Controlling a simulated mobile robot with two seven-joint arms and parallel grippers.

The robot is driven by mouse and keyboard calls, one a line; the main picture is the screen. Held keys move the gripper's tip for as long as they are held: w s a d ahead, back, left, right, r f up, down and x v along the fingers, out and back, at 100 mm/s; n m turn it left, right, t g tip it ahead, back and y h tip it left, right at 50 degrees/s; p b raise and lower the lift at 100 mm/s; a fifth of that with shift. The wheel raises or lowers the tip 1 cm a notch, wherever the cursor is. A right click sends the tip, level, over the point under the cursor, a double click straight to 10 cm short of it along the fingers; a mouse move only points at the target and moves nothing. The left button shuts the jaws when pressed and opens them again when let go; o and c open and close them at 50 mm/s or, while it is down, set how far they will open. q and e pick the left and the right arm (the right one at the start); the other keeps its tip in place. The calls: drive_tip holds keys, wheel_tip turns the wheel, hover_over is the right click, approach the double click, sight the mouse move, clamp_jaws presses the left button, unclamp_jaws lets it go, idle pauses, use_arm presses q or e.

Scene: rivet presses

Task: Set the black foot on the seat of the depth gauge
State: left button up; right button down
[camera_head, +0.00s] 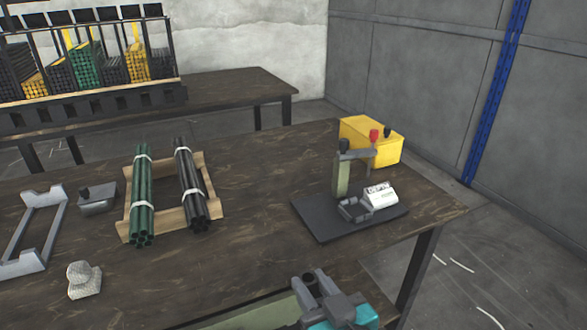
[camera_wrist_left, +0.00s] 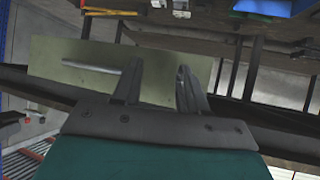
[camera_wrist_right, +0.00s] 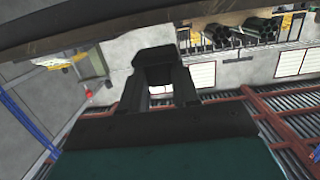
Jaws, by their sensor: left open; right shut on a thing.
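The depth gauge stands at the right of the table, with a dark base plate (camera_head: 322,222), a green upright (camera_head: 341,178), and a white label block marked "DEPTH" (camera_head: 380,196). Grey parts (camera_head: 352,210) sit low at its front; I cannot tell which is the seat. My right gripper (camera_head: 318,280) is in front of the table's near edge, apart from the gauge. It is shut on the black foot, a dark block (camera_wrist_right: 155,58) between its fingertips in the right wrist view. My left gripper (camera_wrist_left: 158,85) is open and empty, seen only in the left wrist view.
A wooden rack (camera_head: 166,212) holds green and black tube bundles. A grey frame (camera_head: 28,240), a small grey block (camera_head: 97,198) and a pale knobbed piece (camera_head: 84,280) lie left. The table middle is clear.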

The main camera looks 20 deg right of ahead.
use_arm(q)
drive_tip(key=s+a+r+p, duration=0.1)
drive_tip(key=a+r+p, duration=0.2)
drive_tip(key=r+p, duration=0.5)
drive_tip(key=p, duration=0.4)
drive_tip(key=shift+s+y, duration=0.2)
drive_tip(key=shift+y, duration=0.2)
use_arm(e)
drive_tip(key=w+d+r, duration=0.1)
drive_tip(key=w+r, duration=0.1)
drive_tip(key=r, duration=0.5)
drive_tip(key=w+d+r, duration=0.1)
drive_tip(key=w+r, duration=0.2)
drive_tip(key=r, duration=0.5)
drive_tip(key=shift+d, duration=0.15)
use_arm(q)
drive_tip(key=shift+f, duration=0.1)
